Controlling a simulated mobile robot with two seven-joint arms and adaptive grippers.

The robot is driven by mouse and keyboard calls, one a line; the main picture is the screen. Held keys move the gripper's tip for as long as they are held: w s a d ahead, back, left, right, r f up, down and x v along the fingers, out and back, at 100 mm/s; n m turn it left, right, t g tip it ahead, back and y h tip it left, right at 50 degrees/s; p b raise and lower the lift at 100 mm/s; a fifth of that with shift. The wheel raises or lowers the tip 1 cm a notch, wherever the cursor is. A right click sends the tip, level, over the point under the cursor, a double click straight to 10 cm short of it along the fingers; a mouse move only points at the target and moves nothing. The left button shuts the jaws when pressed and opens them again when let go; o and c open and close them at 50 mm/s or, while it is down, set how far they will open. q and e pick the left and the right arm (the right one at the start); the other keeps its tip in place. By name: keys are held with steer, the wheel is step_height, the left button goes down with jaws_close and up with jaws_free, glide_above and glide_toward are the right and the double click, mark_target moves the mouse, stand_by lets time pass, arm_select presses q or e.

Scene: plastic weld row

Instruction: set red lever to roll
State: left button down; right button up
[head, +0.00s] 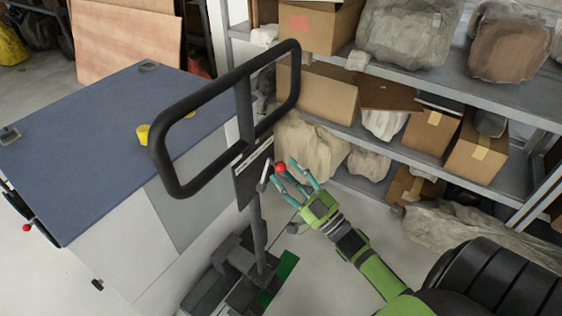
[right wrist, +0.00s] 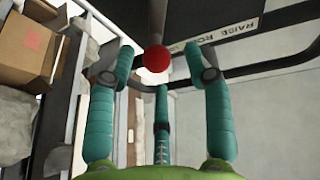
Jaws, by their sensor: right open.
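The red lever's round knob (head: 280,168) sits at the side of the label plate (head: 253,169) under the black loop handle (head: 167,122). My right gripper (head: 289,174), green with teal fingers, is open right at the knob. In the right wrist view the red knob (right wrist: 157,58) shows between the spread fingertips (right wrist: 160,62) of my right gripper. I cannot tell whether any finger touches it. A label with partly readable, upside-down lettering, "RAISE RO...", lies behind it (right wrist: 222,35). The lever's exact setting cannot be told. My left gripper is not in view.
A blue-topped cabinet (head: 90,130) with a yellow object (head: 143,134) stands at left. Another red knob (head: 27,228) shows at its left side. Shelves (head: 520,97) with boxes and wrapped bundles stand at right. The handle's post (head: 257,230) rises from a grey wheeled base (head: 228,275).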

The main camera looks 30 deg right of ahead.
mark_target(280, 166)
steer(key=shift+p+x, duration=0.35)
steer(key=shift+x, duration=1.2)
jaws_close()
